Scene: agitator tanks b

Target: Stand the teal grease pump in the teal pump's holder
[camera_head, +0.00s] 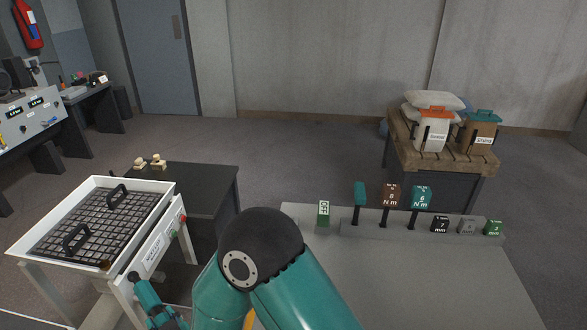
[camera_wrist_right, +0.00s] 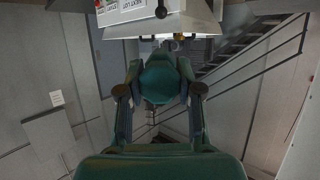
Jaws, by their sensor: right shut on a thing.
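My right gripper (camera_head: 158,302) shows at the lower left of the head view, just in front of the white sieve unit, partly cut off by the bottom edge. In the right wrist view (camera_wrist_right: 160,92) its two fingers close from both sides on a rounded teal body, which I take as the teal grease pump (camera_wrist_right: 160,78). Only its near end shows clearly; its far end is hidden. It is held in the air, over the floor. I cannot pick out the teal pump's holder for sure in either view. My left gripper is not in view.
The white sieve unit (camera_head: 18,247) with two black handles stands at left. A dark table (camera_head: 205,180) is behind it.

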